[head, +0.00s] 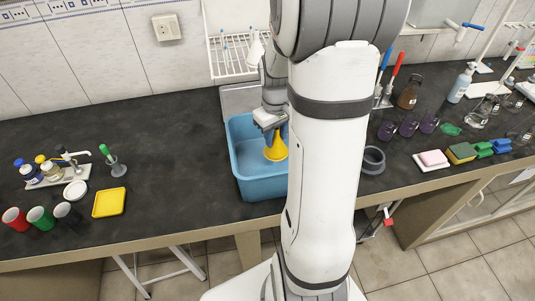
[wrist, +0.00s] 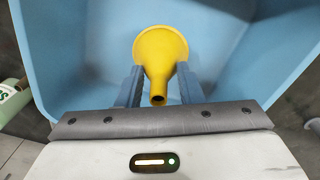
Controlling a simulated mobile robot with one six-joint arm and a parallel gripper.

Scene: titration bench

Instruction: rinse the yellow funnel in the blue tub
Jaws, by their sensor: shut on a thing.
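The yellow funnel (head: 276,149) is over the blue tub (head: 256,187) in the head view. In the wrist view the funnel (wrist: 160,52) has its wide cone away from my gripper and its stem end towards the camera. My gripper (wrist: 160,88) is shut on the funnel, with one finger on each side of the stem. The tub walls (wrist: 50,60) surround the funnel in the wrist view. My arm hides the right part of the tub in the head view. I cannot tell whether the funnel touches the tub floor or any water.
A white drying rack (head: 232,58) hangs on the wall behind the tub. A grey ring-shaped holder (head: 373,160) stands right of my arm. A yellow tray (head: 109,202) and several cups are at the left. The dark bench between tray and tub is clear.

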